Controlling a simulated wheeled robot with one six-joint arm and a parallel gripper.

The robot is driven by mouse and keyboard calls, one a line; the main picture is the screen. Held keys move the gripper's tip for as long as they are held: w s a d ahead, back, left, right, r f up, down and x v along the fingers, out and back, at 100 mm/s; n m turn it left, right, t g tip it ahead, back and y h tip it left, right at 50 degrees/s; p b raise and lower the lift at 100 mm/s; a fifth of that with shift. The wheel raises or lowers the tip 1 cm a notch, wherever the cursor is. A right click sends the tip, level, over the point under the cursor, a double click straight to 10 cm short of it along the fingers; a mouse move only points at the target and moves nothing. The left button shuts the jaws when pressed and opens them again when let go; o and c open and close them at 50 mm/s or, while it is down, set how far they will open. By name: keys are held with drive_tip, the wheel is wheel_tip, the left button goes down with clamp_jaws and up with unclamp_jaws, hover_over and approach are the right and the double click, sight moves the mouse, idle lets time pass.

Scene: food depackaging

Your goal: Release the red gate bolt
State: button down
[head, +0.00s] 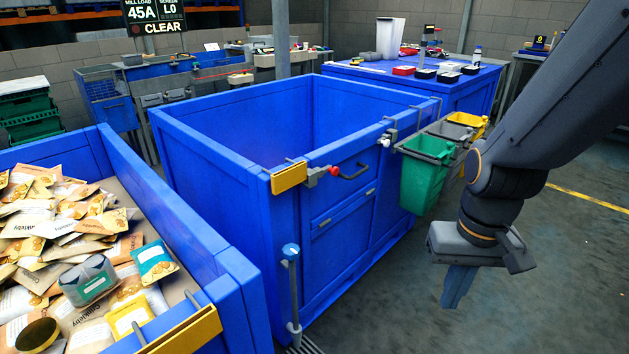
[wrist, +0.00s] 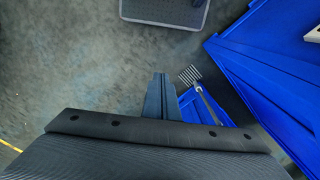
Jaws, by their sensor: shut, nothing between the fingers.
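The red gate bolt (head: 334,171) is a small red knob on a grey fitting at the top front of the empty blue bin (head: 225,157). It sits beside a yellow plate (head: 289,178) and a dark handle on the bin's gate panel. My gripper (head: 457,288) points down over the floor at the right, well apart from the bolt, in front of the green bucket. Its fingers are together and empty. In the wrist view my gripper (wrist: 158,92) also shows closed over bare floor. The bolt is not visible in the wrist view.
A blue bin (head: 180,205) full of food packets stands at the left. A blue-topped lever post (head: 291,285) rises between the bins. Green (head: 425,180), grey and yellow buckets hang on the empty bin's right side. The floor at the front right is clear.

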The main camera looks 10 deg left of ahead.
drive_tip(key=w+a+f+n+t+y+b, duration=0.1)
drive_tip(key=w+a+f+n+t, duration=0.25)
drive_tip(key=w, duration=0.55)
drive_tip(key=w+a+f+n+t, duration=0.2)
drive_tip(key=w+a+n+t, duration=0.15)
drive_tip(key=w, duration=0.55)
drive_tip(key=w+a+f+n+t+y+b, duration=0.1)
drive_tip(key=w+a+f+n+t, duration=0.25)
drive_tip(key=w, duration=0.55)
drive_tip(key=w+a+r+n+t+y+b, duration=0.1)
drive_tip(key=w+a+r+n+t+y, duration=0.1)
drive_tip(key=a+n+t, duration=0.5)
drive_tip(key=w+a+n+y, duration=0.1)
drive_tip(key=a+n+y, duration=0.1)
drive_tip(key=a+n, duration=0.2)
drive_tip(key=shift+w+a+n, duration=0.2)
drive_tip(key=shift+w+n, duration=0.1)
drive_tip(key=shift+n, duration=0.35)
drive_tip(key=shift+w+t, duration=0.1)
drive_tip(key=shift+t, duration=0.15)
drive_tip(key=w+d+p+x, duration=0.1)
drive_tip(key=d+x, duration=0.1)
drive_tip(key=x, duration=1)
drive_tip(key=shift+w+d+r+p, duration=0.2)
drive_tip(key=shift+w+d+p, duration=0.1)
drive_tip(key=shift+p, duration=0.1)
